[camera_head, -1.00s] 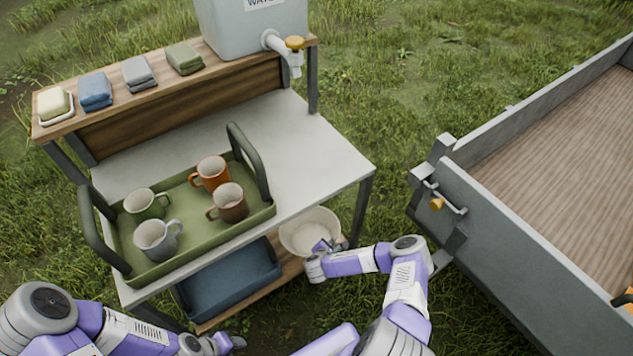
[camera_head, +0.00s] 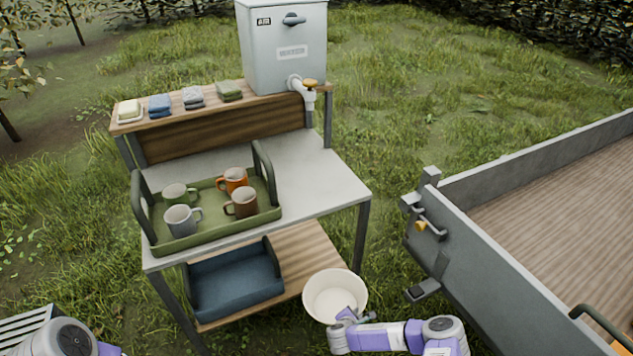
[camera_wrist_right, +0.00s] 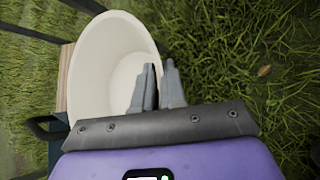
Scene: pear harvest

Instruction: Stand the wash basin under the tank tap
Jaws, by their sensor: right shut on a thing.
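The cream wash basin (camera_head: 335,287) is in front of the stand's lower shelf, near its right end, in the head view. My right gripper (camera_head: 347,316) is shut on the basin's near rim. In the right wrist view the two fingers (camera_wrist_right: 159,84) pinch the wall of the basin (camera_wrist_right: 102,50), which looks empty. The grey water tank (camera_head: 262,62) stands on the top shelf, and its white tap (camera_head: 307,93) with a yellow handle points down over the right end of the worktop (camera_head: 318,182). My left gripper is out of the frame.
A green tray (camera_head: 180,241) with several mugs takes the left of the worktop, whose right part is clear. A blue crate (camera_head: 236,293) sits on the lower shelf (camera_head: 310,246). Folded cloths and soap line the top shelf. A grey trailer (camera_head: 490,270) stands at the right.

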